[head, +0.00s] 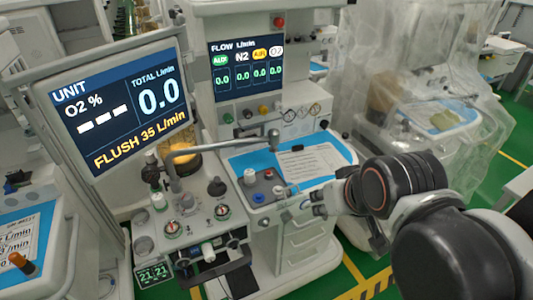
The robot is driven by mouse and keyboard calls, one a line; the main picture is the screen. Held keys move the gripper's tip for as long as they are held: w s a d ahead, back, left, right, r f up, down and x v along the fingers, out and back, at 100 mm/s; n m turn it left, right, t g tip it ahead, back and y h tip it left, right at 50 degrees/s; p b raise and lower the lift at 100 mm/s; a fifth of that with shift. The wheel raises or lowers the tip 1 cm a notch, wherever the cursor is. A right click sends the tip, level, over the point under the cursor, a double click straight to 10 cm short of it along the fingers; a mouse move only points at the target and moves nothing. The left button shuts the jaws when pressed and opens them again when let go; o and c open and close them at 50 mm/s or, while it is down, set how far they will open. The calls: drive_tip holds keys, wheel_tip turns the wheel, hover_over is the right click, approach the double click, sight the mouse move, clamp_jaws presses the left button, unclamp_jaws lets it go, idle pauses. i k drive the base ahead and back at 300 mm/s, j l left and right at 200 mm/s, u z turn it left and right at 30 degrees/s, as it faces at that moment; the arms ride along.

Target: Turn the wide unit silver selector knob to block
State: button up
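The unit with the FLOW screen (246,78) stands in the middle of the head view. On its front panel are several small controls. A small silver-grey knob (279,191) sits at the right of this group and may be the selector knob; its setting marks are too small to read. My gripper (302,206) reaches in from the right, a little right of this knob. I cannot tell whether it touches the knob. The gripper is small and seen side-on, so its opening is unclear. My dark arm covers the lower right.
A blue tray top (240,160) with a paper sheet (310,161) lies behind. Left are a head of gauges (222,212) and a large UNIT screen (118,105). A plastic-covered cart (420,75) stands at right.

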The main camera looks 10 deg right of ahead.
sight(285, 215)
drive_tip(key=k+j, duration=0.15)
drive_tip(key=k, duration=0.6)
drive_tip(key=k+j+z, duration=0.1)
drive_tip(key=k, duration=0.6)
